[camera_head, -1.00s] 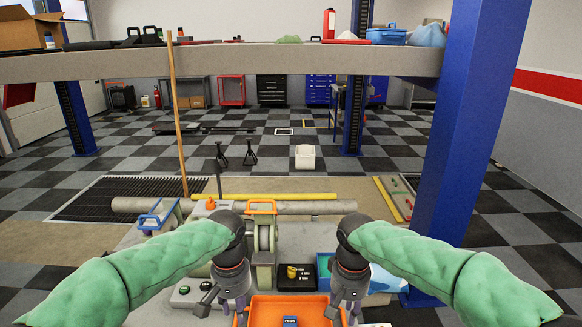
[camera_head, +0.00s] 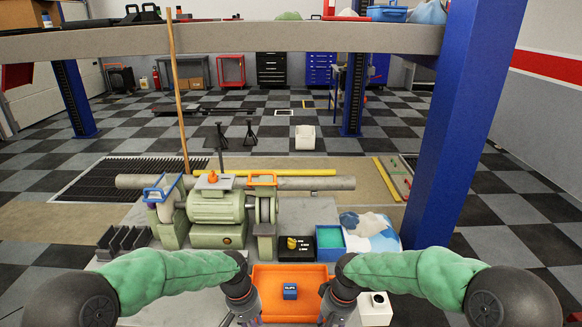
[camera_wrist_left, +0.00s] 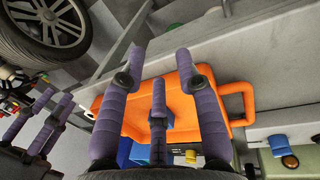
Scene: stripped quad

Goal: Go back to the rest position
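My left gripper (camera_head: 243,310) hangs at the left side of an orange tray (camera_head: 265,275), near the bottom edge of the head view. In the left wrist view its purple fingers (camera_wrist_left: 162,75) are spread with nothing between them; orange plastic shows beyond them. My right gripper (camera_head: 335,312) hangs at the tray's right side. Its fingers also show apart and empty at the left of the left wrist view (camera_wrist_left: 45,115). A small blue box (camera_head: 290,291) lies in the tray, apart from both grippers. Both green-sleeved arms are bent low.
A green bench grinder (camera_head: 217,207) stands behind the tray. A black box with a yellow item (camera_head: 300,243) and a blue bin (camera_head: 330,238) are beside it. A blue post (camera_head: 440,150) rises at right. A white box (camera_head: 376,309) is close to my right arm.

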